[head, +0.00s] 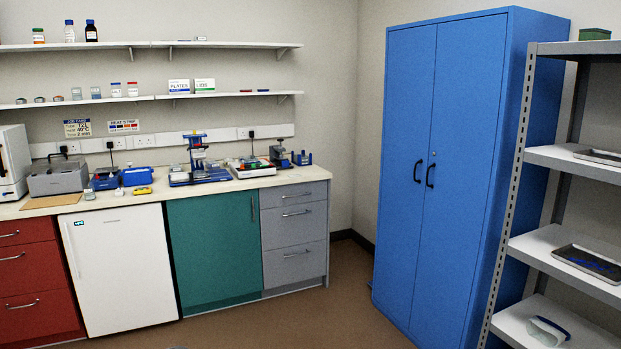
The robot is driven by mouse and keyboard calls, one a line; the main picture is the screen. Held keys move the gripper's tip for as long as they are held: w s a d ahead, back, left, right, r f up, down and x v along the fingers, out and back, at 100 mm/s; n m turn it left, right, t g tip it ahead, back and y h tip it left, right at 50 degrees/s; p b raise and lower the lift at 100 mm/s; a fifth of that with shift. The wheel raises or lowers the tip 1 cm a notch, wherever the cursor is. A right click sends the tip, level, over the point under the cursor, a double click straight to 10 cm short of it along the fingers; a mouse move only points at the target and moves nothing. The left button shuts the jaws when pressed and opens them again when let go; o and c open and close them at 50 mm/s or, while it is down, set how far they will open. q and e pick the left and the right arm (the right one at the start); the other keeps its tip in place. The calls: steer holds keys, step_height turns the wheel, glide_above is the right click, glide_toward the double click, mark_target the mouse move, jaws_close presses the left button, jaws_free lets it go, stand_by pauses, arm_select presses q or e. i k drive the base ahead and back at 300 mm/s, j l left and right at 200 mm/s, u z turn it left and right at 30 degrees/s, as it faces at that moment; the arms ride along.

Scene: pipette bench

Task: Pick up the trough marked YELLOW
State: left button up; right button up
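No trough with a readable YELLOW mark shows in the head view. A small yellow object (142,190) lies near the front edge of the bench, in front of a blue box (137,176). It is too small to tell whether it is a trough. Small pale items (90,195) lie to its left, their markings unreadable. Several small containers (77,94) stand on the lower wall shelf, also too small to read. Neither of my grippers is in view.
The bench top (310,176) carries a blue stand (198,160), a grey instrument (58,177) and other equipment. A tall blue cabinet (410,130), shut, and a grey shelf rack (565,160) stand at the right. Brown floor (345,290) lies open before the cabinet.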

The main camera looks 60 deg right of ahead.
mark_target(226, 160)
steer(key=i+l+z, duration=0.15)
steer(key=l+z, duration=0.35)
steer(key=i+l+z, duration=0.25)
steer(key=l+z, duration=0.2)
steer(key=i+l+z, duration=0.35)
steer(key=z, duration=0.15)
steer(key=i+l+z, duration=0.55)
steer(key=i+z, duration=0.2)
steer(key=z, duration=0.2)
steer(key=i, duration=0.75)
steer(key=i+l+u, duration=0.1)
steer(key=i, duration=0.6)
steer(key=i+l+u, duration=0.35)
steer(key=i+u, duration=0.15)
steer(key=i, duration=0.25)
steer(key=i+l+u, duration=0.5)
steer(key=i+j, duration=0.35)
steer(key=j, duration=0.2)
steer(key=i+j, duration=0.75)
steer(key=j, duration=0.3)
